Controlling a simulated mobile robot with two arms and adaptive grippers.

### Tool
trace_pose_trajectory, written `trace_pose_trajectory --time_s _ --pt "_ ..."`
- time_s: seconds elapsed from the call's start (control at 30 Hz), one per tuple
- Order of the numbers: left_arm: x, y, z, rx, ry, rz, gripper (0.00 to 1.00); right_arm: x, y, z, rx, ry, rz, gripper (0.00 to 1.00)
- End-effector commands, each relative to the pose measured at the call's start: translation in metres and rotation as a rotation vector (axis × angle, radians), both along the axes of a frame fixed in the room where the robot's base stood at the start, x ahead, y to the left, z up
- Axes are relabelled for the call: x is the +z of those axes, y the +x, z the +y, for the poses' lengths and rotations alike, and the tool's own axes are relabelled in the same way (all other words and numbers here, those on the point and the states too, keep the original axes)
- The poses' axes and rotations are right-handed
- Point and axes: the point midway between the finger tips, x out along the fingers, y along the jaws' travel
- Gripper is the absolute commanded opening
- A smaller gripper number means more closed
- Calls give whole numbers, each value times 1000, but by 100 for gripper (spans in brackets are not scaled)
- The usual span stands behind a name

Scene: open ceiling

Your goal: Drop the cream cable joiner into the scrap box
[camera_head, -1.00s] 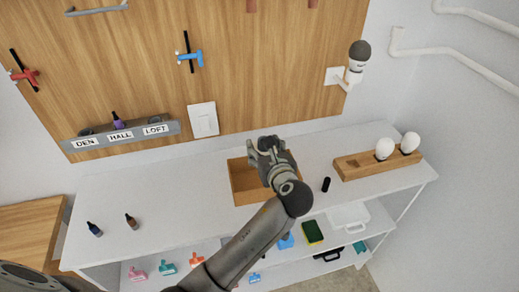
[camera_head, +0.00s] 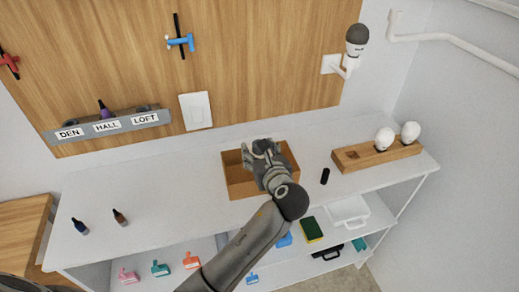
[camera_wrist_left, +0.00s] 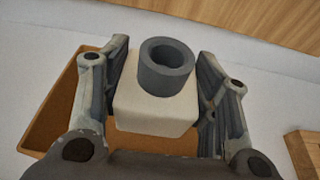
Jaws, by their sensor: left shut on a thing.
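The cream cable joiner (camera_wrist_left: 155,108) shows in the left wrist view as a cream block with a grey ring-shaped collar on top. My left gripper (camera_head: 263,148) is shut on it, one finger on each side. In the head view the gripper hides the joiner. The scrap box (camera_head: 237,183) is an open tan box on the white counter. The gripper is above the box in the head view, and the box's wall (camera_wrist_left: 45,122) shows below and around the fingers in the wrist view. The gap between joiner and box floor is hard to judge. My right gripper is not in view.
A wooden holder (camera_head: 353,161) with white bulbs stands right of the box, with a small black cylinder (camera_head: 325,176) between them. A labelled grey rail (camera_head: 108,126) is on the wooden wall panel. The counter between bottles and box is clear.

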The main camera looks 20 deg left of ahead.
Motion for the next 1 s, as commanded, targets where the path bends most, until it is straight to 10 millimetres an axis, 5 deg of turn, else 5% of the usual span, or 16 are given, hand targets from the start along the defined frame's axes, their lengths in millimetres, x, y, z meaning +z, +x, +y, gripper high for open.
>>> trace_pose_trajectory --time_s 0.17,0.2,0.4,0.77,1.0 --pt "0 0 0 0 0 0 31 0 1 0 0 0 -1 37" --pt "0 0 0 0 0 0 57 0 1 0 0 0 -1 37" --pt "0 0 0 0 0 0 80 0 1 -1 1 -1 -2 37" --pt "0 -2 -2 -1 -1 1 80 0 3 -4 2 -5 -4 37" --pt "10 -32 -22 -3 -3 1 80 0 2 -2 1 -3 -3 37"
